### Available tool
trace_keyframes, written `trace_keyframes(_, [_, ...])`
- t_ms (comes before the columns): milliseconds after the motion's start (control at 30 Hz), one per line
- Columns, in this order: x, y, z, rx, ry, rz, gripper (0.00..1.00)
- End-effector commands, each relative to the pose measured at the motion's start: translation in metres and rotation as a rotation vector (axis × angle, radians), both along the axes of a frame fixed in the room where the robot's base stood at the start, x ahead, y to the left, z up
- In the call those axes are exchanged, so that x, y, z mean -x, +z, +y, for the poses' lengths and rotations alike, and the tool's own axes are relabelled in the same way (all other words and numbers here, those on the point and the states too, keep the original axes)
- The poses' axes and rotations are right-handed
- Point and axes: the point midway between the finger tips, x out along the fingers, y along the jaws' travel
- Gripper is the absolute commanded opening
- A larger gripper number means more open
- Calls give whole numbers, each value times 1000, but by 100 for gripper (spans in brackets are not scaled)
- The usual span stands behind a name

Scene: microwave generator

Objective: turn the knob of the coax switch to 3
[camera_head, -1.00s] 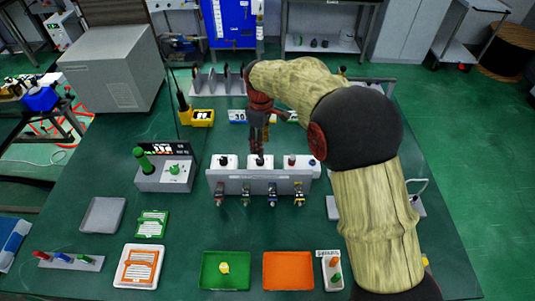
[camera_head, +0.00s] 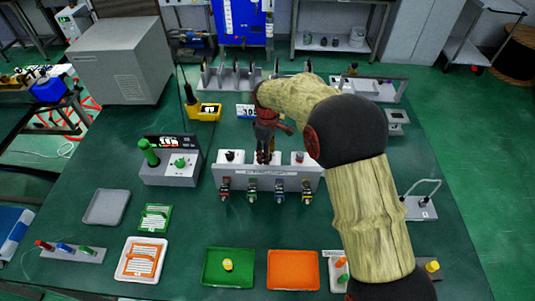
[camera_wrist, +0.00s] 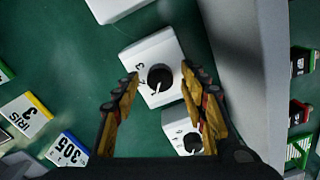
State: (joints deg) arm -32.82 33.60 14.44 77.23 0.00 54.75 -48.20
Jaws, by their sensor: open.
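A white switch box (camera_wrist: 147,52) with a round black knob (camera_wrist: 160,78) lies between my fingers in the wrist view. Small dark marks are printed beside the knob, but I cannot read them all. My gripper (camera_wrist: 160,74) is open, with one finger on either side of the knob; I cannot tell whether they touch it. In the head view my gripper (camera_head: 264,156) is over the middle of the row of white boxes on the grey bracket (camera_head: 235,183) and hides the knob there. No readable label shows which box is the coax switch.
A second white box with a black knob (camera_wrist: 193,142) sits close by the right finger. The head view shows a left box (camera_head: 231,157) and a right box (camera_head: 300,158). A grey unit with a green knob (camera_head: 180,162) stands to the left. Trays lie in front.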

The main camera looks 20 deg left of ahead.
Motion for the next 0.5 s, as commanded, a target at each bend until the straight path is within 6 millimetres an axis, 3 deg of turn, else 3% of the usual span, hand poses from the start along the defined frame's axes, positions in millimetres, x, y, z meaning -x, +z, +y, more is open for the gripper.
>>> trace_keyframes(133, [0, 1, 0, 0, 0, 0, 42])
trace_keyframes(500, [0, 1, 0, 0, 0, 0, 21])
